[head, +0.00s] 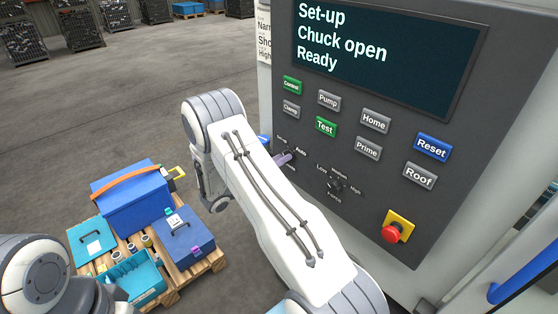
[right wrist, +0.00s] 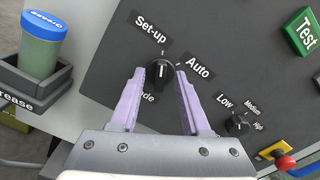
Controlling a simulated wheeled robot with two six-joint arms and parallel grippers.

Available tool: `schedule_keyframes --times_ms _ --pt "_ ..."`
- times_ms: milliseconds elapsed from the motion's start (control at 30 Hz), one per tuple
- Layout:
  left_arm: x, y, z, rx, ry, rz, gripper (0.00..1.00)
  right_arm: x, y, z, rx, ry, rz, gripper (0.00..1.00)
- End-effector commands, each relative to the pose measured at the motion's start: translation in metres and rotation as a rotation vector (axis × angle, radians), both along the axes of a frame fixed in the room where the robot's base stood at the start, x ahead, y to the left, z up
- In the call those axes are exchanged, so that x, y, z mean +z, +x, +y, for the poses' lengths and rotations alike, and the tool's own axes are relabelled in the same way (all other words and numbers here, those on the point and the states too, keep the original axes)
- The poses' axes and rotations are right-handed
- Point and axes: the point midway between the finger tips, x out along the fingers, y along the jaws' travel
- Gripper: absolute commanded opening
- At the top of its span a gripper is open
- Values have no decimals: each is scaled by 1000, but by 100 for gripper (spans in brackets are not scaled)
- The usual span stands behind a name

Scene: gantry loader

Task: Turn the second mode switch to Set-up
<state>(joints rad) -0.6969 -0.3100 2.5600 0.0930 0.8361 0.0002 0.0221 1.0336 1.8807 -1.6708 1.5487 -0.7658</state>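The mode switch (right wrist: 161,74) is a round black knob with a white pointer line on the dark panel. Its labels are Set-up (right wrist: 151,30) at upper left and Auto (right wrist: 198,67) at right; the word Mode is partly covered. The pointer stands roughly upright in the right wrist view, between the two labels. My right gripper (right wrist: 160,73) has its lavender fingers apart, one on each side of the knob; I cannot tell whether they touch it. In the head view my right gripper (head: 282,159) shows only partly and covers the knob. My left gripper is out of view.
A Low/Medium/High force knob (head: 335,185) sits right of the mode switch. A red emergency button (head: 391,233) is lower right. The display (head: 385,50) reads Set-up, Chuck open, Ready. A blue-lidded green jar (right wrist: 40,45) stands beside the panel. A loaded pallet (head: 187,274) is at lower left.

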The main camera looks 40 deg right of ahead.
Motion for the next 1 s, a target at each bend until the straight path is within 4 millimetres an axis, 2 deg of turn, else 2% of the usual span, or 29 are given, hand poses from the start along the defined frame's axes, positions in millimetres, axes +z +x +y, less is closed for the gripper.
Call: schedule_keyframes --times_ms 233,333,700,833,1000 --pt "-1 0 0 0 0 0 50 -1 0 1 -1 0 -1 46" --pt "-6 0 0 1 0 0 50 -2 0 8 0 0 -2 46" --pt "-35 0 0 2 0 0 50 -4 -6 78 3 1 -3 46" --pt "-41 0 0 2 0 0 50 -2 -7 95 2 0 -2 46" --pt "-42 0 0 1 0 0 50 -1 -8 104 0 0 -1 46"
